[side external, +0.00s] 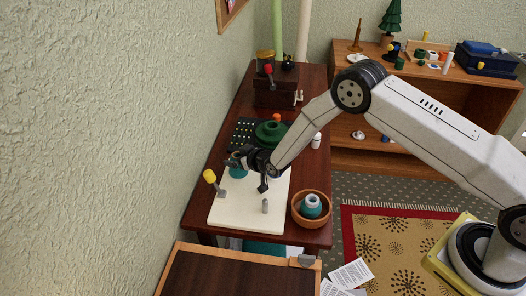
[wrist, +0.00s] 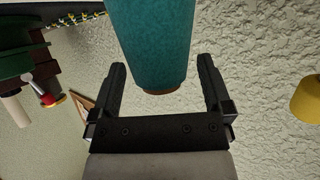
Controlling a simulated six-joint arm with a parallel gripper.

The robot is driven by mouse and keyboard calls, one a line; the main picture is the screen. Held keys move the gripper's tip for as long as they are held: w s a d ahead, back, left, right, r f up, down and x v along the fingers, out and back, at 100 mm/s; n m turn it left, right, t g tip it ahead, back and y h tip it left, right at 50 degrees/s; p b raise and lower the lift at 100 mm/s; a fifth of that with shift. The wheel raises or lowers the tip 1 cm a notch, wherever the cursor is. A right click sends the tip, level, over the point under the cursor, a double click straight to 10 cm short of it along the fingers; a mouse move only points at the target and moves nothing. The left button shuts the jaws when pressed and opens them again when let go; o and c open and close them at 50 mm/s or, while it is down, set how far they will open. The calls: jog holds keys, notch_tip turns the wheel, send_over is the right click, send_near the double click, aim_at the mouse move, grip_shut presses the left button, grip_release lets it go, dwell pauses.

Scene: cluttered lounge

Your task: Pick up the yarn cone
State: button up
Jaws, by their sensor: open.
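A teal yarn cone (wrist: 152,40) fills the top middle of the wrist view, its brown-rimmed end between the two fingers, with a visible gap to each. In the side view, a teal piece that looks like the same cone (side external: 237,171) shows beside my gripper, partly hidden by it, over the white board (side external: 235,212). My gripper (side external: 248,174) is open, with its fingers on either side of the cone; it also shows in the wrist view (wrist: 161,65). Another teal piece with a pale top (side external: 311,203) sits in a brown bowl (side external: 298,217).
A yellow-topped post (side external: 210,176) and a short grey peg (side external: 265,206) stand on the board. Behind are a green round object (side external: 271,131), a dark studded panel (side external: 241,134), a small white bottle (side external: 316,141) and a wooden box (side external: 272,95). The textured wall is close on the left.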

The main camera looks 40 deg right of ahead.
jog(key=shift+w+f, duration=0.1)
jog(key=shift+w, duration=0.1)
jog(key=shift+c, duration=0.2)
jog(key=c, duration=1.3)
jog(key=shift+o, duration=0.2)
jog(key=shift+r, duration=0.2)
notch_tip(320, 180, up, 10)
jog(key=shift+f, duration=0.2)
